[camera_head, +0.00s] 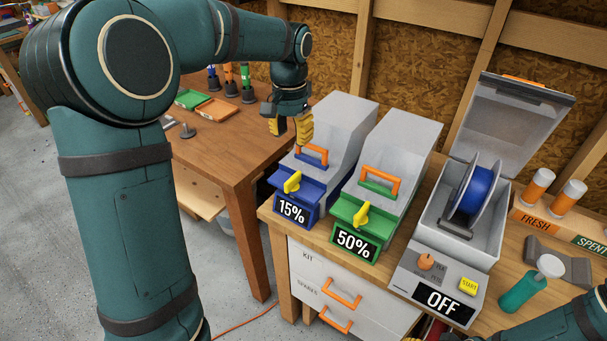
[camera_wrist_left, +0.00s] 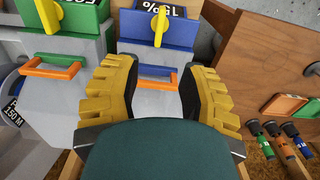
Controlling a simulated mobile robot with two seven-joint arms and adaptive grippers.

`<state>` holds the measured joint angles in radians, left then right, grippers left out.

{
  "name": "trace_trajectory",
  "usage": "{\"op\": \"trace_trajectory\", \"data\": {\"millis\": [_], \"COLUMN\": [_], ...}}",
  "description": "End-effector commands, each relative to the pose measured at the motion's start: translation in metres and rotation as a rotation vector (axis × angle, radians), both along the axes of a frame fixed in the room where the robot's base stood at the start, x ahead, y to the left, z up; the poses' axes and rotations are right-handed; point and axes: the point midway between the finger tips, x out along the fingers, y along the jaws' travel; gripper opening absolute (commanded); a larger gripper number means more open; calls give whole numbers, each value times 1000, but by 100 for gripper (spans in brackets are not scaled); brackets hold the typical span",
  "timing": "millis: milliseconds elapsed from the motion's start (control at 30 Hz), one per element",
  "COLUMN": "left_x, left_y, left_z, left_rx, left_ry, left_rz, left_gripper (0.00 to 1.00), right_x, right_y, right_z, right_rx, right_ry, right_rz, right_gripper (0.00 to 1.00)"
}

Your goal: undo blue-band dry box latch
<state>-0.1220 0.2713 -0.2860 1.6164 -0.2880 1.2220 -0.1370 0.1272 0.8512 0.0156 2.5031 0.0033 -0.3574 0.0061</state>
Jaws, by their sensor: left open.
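The blue-band dry box (camera_head: 341,129) is a grey box with a blue front band and a "15%" label, at the left end of the bench. Its yellow latch (camera_head: 292,182) sits on the blue band, and an orange handle (camera_head: 312,156) is on the lid. The lid looks shut. In the left wrist view the latch (camera_wrist_left: 160,25) stands upright on the band, beyond my fingertips. My left gripper (camera_head: 291,128) is open and empty above the box's left side, behind the handle. In the wrist view its yellow fingers (camera_wrist_left: 157,85) straddle the handle's line of sight.
The green-band "50%" dry box (camera_head: 400,148) stands close on the right. Beyond it is an open box (camera_head: 435,205) holding a blue spool (camera_head: 477,190), with an "OFF" display. A wooden table (camera_head: 215,140) with trays is at left.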

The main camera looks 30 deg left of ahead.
Motion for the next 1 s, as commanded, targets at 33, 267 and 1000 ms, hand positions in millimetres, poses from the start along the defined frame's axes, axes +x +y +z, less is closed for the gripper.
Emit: {"op": "trace_trajectory", "data": {"millis": [33, 267, 1000], "left_x": [0, -1, 0], "left_y": [0, 0, 0], "left_z": [-4, -41, -137], "left_rx": [0, 0, 0], "left_ry": [3, 6, 2], "left_rz": [0, 0, 0], "left_gripper": [41, 41, 41], "right_x": [0, -3, -6], "right_y": [0, 0, 1], "right_z": [-1, -10, -30], "right_rx": [0, 2, 3], "right_ry": [1, 6, 13], "right_rz": [0, 4, 12], "right_gripper": [47, 47, 47]}}
